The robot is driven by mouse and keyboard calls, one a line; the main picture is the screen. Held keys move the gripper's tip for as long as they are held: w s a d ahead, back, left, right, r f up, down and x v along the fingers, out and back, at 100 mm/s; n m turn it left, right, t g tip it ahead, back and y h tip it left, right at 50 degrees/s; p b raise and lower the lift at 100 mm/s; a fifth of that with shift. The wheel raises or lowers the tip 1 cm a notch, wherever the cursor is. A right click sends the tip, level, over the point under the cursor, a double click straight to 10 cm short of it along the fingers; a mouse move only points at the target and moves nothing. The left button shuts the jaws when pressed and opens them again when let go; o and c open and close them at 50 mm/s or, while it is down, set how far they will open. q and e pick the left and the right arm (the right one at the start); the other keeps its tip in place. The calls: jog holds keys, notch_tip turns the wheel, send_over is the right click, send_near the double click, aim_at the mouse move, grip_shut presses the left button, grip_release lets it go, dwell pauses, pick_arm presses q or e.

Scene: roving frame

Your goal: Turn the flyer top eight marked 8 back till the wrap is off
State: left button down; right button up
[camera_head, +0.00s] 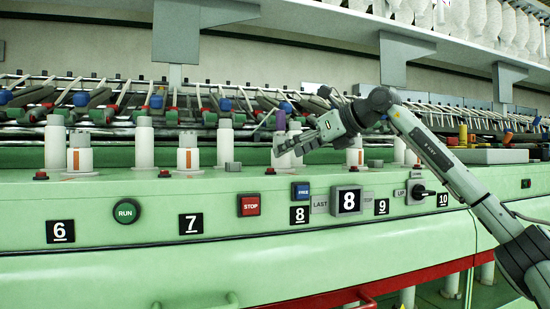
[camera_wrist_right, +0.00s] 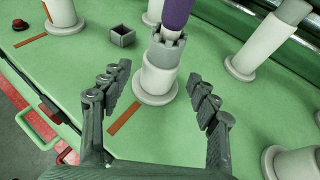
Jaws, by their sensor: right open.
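In the right wrist view, a white post with a notched grey top (camera_wrist_right: 165,50) stands on the green deck, in line with the gap between my fingers. It appears to be the flyer top at place 8. A purple piece (camera_wrist_right: 177,14) rises above the notched top; I cannot tell whether it is the wrap. My right gripper (camera_wrist_right: 158,82) is open, with one finger on each side of the post's lower part in the picture and no clear contact. My left gripper is not in view.
A small grey box (camera_wrist_right: 123,35) sits on the deck near the post. The front panel has a RUN button (camera_head: 126,210), a red STOP button (camera_head: 250,205) and a blue FREE button (camera_head: 301,191).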

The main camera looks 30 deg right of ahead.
jog(key=shift+x, duration=2.15)
grip_shut()
